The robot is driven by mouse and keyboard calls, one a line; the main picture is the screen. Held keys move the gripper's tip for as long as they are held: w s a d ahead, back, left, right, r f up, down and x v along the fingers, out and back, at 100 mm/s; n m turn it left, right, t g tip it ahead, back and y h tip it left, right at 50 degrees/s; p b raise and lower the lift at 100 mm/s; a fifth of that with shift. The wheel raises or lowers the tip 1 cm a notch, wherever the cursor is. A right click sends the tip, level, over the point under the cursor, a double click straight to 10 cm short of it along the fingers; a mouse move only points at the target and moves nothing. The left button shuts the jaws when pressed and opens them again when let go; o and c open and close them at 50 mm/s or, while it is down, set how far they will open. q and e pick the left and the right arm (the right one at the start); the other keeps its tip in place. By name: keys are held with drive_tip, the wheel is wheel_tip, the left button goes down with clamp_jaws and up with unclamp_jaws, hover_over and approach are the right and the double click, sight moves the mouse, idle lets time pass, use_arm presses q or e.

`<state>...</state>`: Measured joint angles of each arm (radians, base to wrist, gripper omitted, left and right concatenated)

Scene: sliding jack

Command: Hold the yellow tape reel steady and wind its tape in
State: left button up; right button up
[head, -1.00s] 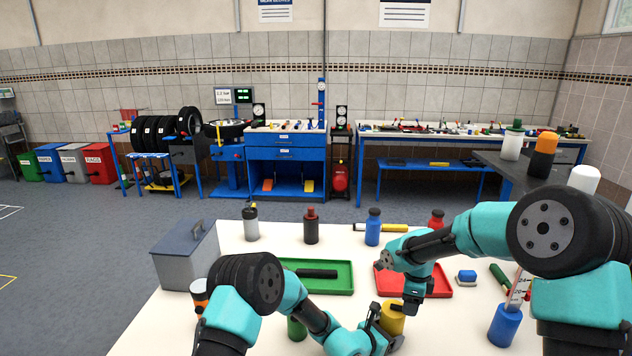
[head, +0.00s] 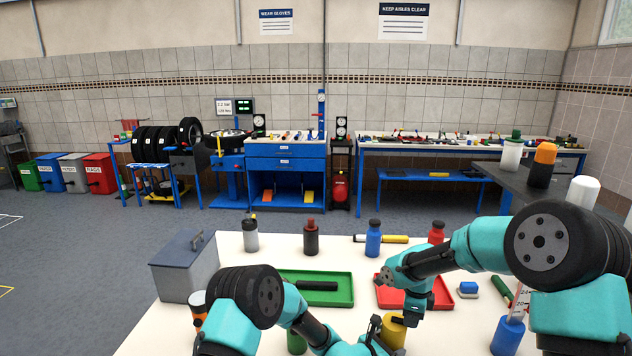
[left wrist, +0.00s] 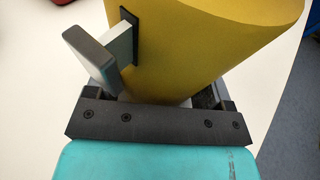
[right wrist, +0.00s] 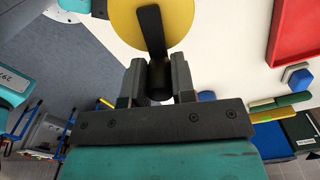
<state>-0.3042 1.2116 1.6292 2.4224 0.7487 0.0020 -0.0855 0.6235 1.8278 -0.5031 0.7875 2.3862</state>
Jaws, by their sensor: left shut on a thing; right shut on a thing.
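The yellow tape reel (head: 393,333) stands near the front of the white table, partly hidden by my grippers. It fills the upper left wrist view (left wrist: 205,45), where a pale strip with a grey end tab (left wrist: 92,58) sticks out of a black slot. My left gripper (head: 376,331) is shut on the reel's body, low down. My right gripper (head: 413,312) is above the reel. In the right wrist view its fingers (right wrist: 160,88) are shut on the dark knob of the black crank (right wrist: 151,32) on the reel's round yellow face.
A green tray (head: 345,298) with a black bar and a red tray (head: 440,300) lie behind the reel. A green cylinder (head: 296,342) stands left of it. Several bottles line the table's back, and a grey box (head: 185,268) stands at the left.

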idle(0.6)
drive_tip(key=shift+w+d+n, duration=0.1)
drive_tip(key=shift+w+n, duration=0.25)
drive_tip(key=shift+n, duration=0.6)
drive_tip(key=shift+w+n, duration=0.35)
drive_tip(key=shift+n, duration=0.6)
drive_tip(key=o, duration=0.8)
drive_tip(key=shift+c, duration=0.2)
wheel_tip(320, 180, up, 7)
